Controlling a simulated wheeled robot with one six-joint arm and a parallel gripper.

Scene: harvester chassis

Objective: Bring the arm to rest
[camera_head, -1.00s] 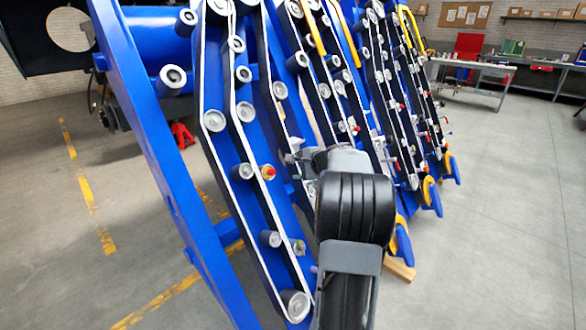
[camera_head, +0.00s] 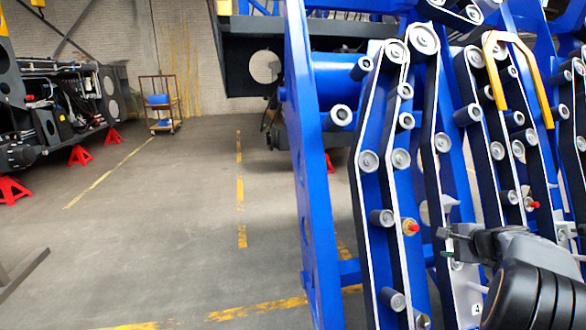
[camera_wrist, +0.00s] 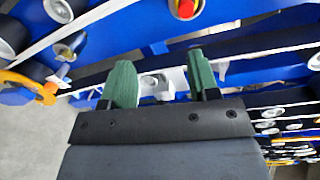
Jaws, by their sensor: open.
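My gripper (camera_wrist: 162,82) shows in the wrist view with its two green fingertips apart and nothing between them. In the head view my gripper (camera_head: 447,241) is at the lower right, small and partly hidden behind my dark wrist. It is in front of the blue harvester chassis (camera_head: 318,190), close to its belts and rollers. I cannot tell whether it touches them. In the wrist view a red-capped knob (camera_wrist: 186,9) is beyond the fingers, at the top.
The belt rows with grey rollers (camera_head: 381,217) and yellow guards (camera_head: 495,70) fill the right side. A dark machine (camera_head: 60,105) on red stands (camera_head: 81,155) and a cart (camera_head: 160,103) are at the left. The floor (camera_head: 150,230) between is mostly clear.

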